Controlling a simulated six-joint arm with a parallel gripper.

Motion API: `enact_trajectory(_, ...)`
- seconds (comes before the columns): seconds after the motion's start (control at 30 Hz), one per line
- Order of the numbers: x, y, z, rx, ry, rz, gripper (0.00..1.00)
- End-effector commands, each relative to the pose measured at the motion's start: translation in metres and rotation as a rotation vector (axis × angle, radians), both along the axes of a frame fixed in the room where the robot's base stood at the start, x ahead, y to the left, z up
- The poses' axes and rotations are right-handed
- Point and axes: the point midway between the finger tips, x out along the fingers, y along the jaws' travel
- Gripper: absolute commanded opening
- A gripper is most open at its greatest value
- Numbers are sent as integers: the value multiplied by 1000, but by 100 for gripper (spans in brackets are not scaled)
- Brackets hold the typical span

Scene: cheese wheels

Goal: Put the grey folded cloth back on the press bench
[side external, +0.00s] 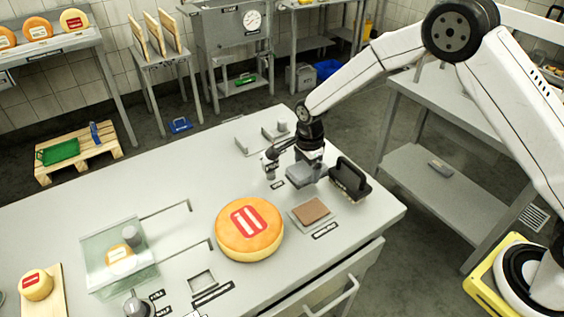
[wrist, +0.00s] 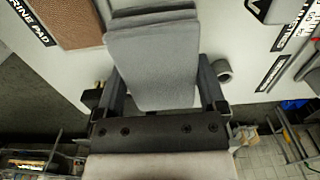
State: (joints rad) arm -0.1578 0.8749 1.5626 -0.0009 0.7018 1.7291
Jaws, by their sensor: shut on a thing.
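The grey folded cloth (side external: 304,174) is between the fingers of my gripper (side external: 307,166), over the right part of the light grey bench top (side external: 180,215). In the wrist view the cloth (wrist: 155,75) is a flat, layered grey slab, with my gripper's (wrist: 162,88) dark fingers closed on its two sides. I cannot tell whether its underside touches the bench top. No label in view lets me tell which surface is the press bench.
A dark brush-like block (side external: 351,178) stands close right of the cloth. A brown pad (side external: 311,210) on a tray lies in front. A large orange cheese wheel (side external: 249,247) sits left of it. A clear box (side external: 100,265) stands further left. The bench's left back area is clear.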

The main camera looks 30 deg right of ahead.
Motion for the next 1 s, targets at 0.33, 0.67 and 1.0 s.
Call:
enact_trajectory(0.33, 5, 1, -12, 0, 2, 0, 43)
enact_trajectory(0.67, 6, 1, -37, 0, -2, 0, 43)
enact_trajectory(1.0, 5, 1, -39, 0, -1, 0, 43)
